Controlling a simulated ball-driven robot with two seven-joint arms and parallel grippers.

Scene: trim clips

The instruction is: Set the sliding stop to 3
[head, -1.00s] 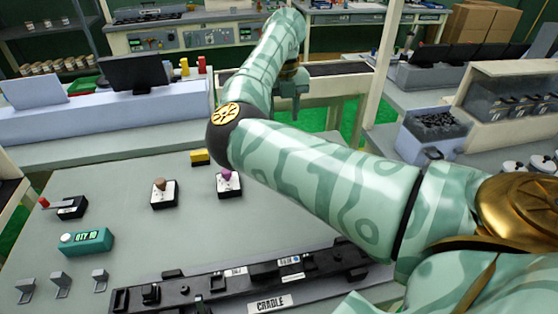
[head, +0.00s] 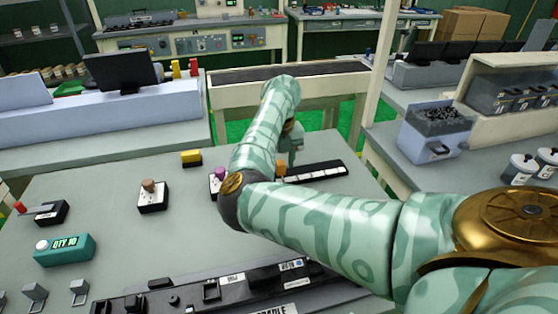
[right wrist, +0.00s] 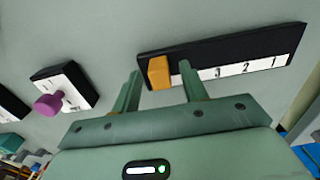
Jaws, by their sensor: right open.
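The sliding stop (head: 281,169) is an orange block on a black rail with a white number strip (head: 318,171). In the right wrist view the stop (right wrist: 158,72) sits near the left end of the rail (right wrist: 225,48). The digits 3, 2 and 1 read left to right, and the 3 is to the right of the stop. My right gripper (right wrist: 161,72) is open, with one fingertip on each side of the stop in the picture; I cannot tell whether they touch it. The right finger hides part of the strip. My left gripper is not in view.
A purple knob (right wrist: 48,104) on a small plate is left of the rail. A brown knob (head: 149,187), a yellow block (head: 191,158), a teal counter box (head: 64,250) and a black cradle (head: 215,288) are also on the table.

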